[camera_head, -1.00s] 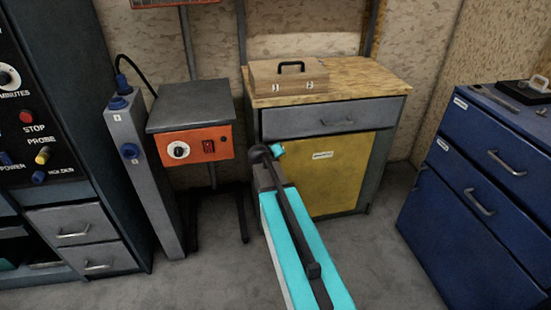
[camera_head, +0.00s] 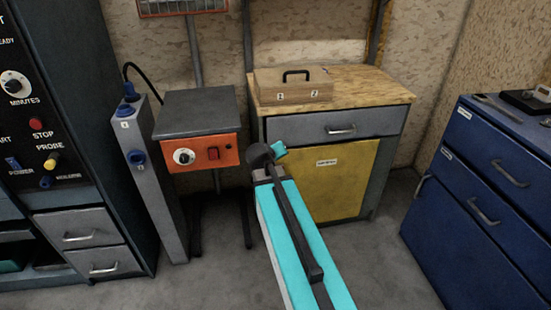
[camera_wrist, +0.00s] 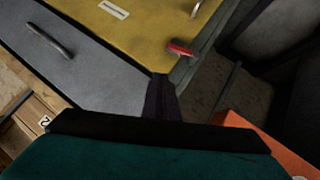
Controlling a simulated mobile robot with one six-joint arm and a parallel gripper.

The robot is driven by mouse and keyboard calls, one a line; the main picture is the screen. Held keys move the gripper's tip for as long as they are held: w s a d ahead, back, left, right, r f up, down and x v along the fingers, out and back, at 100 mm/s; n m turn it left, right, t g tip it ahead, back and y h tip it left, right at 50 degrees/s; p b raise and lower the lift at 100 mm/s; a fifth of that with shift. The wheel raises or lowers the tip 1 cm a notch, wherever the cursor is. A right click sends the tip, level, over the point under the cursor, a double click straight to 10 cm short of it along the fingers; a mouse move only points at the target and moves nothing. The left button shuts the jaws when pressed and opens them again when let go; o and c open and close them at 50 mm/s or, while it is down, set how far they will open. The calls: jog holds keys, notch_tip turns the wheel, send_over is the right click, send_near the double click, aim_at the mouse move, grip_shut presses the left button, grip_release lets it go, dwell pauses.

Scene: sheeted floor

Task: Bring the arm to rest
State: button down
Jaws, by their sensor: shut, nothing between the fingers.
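My arm (camera_head: 294,235), teal with a dark grey strip along it, reaches forward from the bottom of the head view toward the workbench cabinet. Its far end stands in front of the left side of the yellow door (camera_head: 335,185). The fingers cannot be made out in the head view. In the wrist view my gripper (camera_wrist: 161,80) shows as dark fingers closed together, with nothing held. Beyond the fingers are the grey drawer front (camera_wrist: 75,70) and the yellow door, with a small red piece (camera_wrist: 180,48) near the door's edge.
An orange control box (camera_head: 197,153) on a stand is left of the arm. A wooden case (camera_head: 292,90) sits on the wooden benchtop (camera_head: 370,88). A blue drawer cabinet (camera_head: 480,185) stands at right, a dark control cabinet at left. Floor (camera_head: 385,255) is clear between.

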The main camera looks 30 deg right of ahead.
jog(key=shift+s+a+r, duration=0.2)
jog(key=shift+r, duration=0.1)
dwell(0.4)
jog(key=s+a+f+n+g+y+p, duration=0.1)
jog(key=s+a+f+g+p, duration=0.15)
jog(key=s+a+f, duration=0.4)
jog(key=s+a+f+g+y+p, duration=0.1)
jog(key=s+a+f+p, duration=0.2)
jog(key=f, duration=0.6)
jog(key=s+a+f+n+g+y+p, duration=0.15)
jog(key=s+a+f, duration=0.25)
jog(key=f, duration=0.4)
jog(key=s+a+f+g+y+p, duration=0.1)
jog(key=s+a+f+g, duration=0.1)
jog(key=s, duration=0.7)
jog(key=s+a+f+m+g+y+p, duration=0.1)
jog(key=s+a+f+g, duration=0.2)
jog(key=s+a, duration=0.3)
jog(key=s+a+f+g+y+p, duration=0.1)
jog(key=s+a+f, duration=0.3)
jog(key=s, duration=0.9)
jog(key=shift+s+f+g+p, duration=0.15)
jog(key=shift+s+g+p, duration=0.3)
jog(key=shift+g, duration=0.45)
